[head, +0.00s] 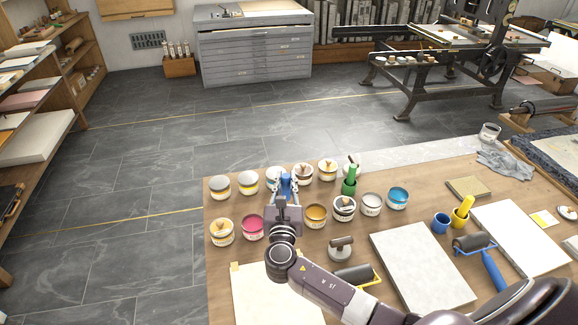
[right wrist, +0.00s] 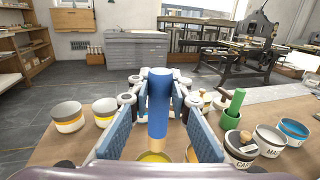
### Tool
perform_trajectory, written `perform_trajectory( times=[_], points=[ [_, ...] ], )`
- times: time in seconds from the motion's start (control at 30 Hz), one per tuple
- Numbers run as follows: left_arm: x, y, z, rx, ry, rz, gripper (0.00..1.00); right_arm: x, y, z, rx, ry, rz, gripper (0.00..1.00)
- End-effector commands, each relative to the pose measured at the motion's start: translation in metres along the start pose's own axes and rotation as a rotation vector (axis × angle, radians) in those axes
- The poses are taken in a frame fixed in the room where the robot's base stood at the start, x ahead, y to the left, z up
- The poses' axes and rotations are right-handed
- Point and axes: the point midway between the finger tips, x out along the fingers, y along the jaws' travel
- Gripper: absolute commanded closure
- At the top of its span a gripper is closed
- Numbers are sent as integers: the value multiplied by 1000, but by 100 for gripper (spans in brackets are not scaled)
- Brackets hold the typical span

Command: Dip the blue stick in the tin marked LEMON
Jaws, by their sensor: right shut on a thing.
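My right gripper (head: 287,186) is shut on the blue stick (right wrist: 158,100), which also shows in the head view (head: 286,184). The stick is upright, with a pale wooden lower end. In the right wrist view that end is over or in a tin with a yellow inside (right wrist: 153,157); I cannot tell whether it touches the contents. That tin's label is hidden, and I cannot read LEMON on any tin. Other tins stand in two rows, among them a grey-topped one (head: 220,187) and a pink one (head: 252,228). My left gripper is not in view.
A green stick (head: 350,174) stands in a green cup right of the gripper. A blue cup (head: 440,223) and a yellow stick in a yellow cup (head: 462,211) stand further right. A roller (head: 473,243) and pale slabs (head: 422,268) lie in front.

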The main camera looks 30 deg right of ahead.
Motion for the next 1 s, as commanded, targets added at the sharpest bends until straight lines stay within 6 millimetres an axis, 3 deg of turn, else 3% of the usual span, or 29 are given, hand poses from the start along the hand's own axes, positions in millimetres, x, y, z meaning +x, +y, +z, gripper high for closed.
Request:
perform_trajectory(
  times=[0.27,0.73,1.0],
  points=[
    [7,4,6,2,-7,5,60,-3,1,-11,-3,0,0,100],
    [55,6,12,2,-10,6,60,-3,1,-56,-2,0,1,100],
    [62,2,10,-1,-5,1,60,-3,1,-62,-3,0,0,100]
  ],
)
